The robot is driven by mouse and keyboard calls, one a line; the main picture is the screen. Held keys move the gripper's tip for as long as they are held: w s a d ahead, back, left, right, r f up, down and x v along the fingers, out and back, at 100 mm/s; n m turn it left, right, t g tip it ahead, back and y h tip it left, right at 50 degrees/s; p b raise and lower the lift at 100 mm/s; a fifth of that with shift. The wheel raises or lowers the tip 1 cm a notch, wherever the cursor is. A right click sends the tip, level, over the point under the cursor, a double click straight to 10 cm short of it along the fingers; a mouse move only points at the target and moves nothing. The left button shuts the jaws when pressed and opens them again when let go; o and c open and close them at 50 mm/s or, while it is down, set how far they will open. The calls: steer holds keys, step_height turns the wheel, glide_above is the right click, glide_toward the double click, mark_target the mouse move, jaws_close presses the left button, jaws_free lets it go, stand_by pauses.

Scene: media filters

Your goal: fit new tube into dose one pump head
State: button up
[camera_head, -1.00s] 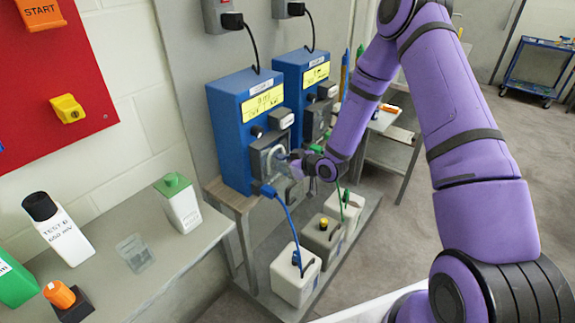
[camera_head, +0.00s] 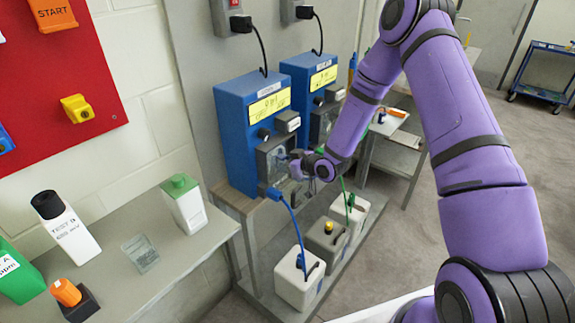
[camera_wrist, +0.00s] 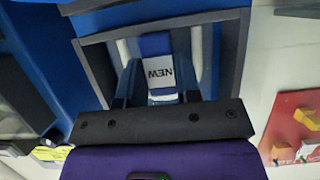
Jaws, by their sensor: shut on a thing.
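The nearer blue pump (camera_head: 232,135) stands on the wooden bench, with a dark square pump head (camera_head: 270,157) low on its front. My gripper (camera_head: 296,166) is right at that head, and my wrist hides part of it. In the wrist view my gripper (camera_wrist: 160,98) is shut on the new tube (camera_wrist: 158,68), at a white tag marked NEW with a blue band above it. The pale tube legs show on both sides of the tag, inside the dark frame of the pump head (camera_wrist: 92,70). I cannot tell whether the tube is fully seated.
A second blue pump (camera_head: 305,80) stands just to the right. A blue hose (camera_head: 294,228) runs down to a white canister (camera_head: 298,278). The grey counter (camera_head: 125,270) at left holds bottles and a clear packet (camera_head: 140,253).

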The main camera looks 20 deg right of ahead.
steer(key=shift+w+a, duration=0.2)
steer(key=shift+w, duration=0.05)
steer(key=o, duration=1)
steer(key=v, duration=1.1)
steer(key=s+d+r+m+g+h, duration=0.1)
steer(key=s+d+r+h, duration=0.15)
steer(key=r, duration=0.55)
steer(key=s+d+r+m+g+h, duration=0.1)
steer(key=s+d+r+h, duration=0.15)
steer(key=r, duration=0.45)
steer(key=s+d+r+m+h, duration=0.1)
steer(key=s+r+h, duration=0.2)
steer(key=r, duration=0.5)
steer(key=s+r+m+g, duration=0.1)
steer(key=s+r, duration=0.2)
steer(key=s, duration=0.5)
steer(key=s+a+r+m+g, duration=0.1)
steer(key=s+r, duration=0.3)
steer(key=s, duration=0.5)
steer(key=s+r+m+g, duration=0.1)
steer(key=s+r, duration=0.3)
steer(key=s, duration=0.5)
steer(key=shift+a+r+m+g, duration=0.2)
steer(key=shift+a+m+g, duration=0.2)
steer(key=shift+m, duration=0.2)
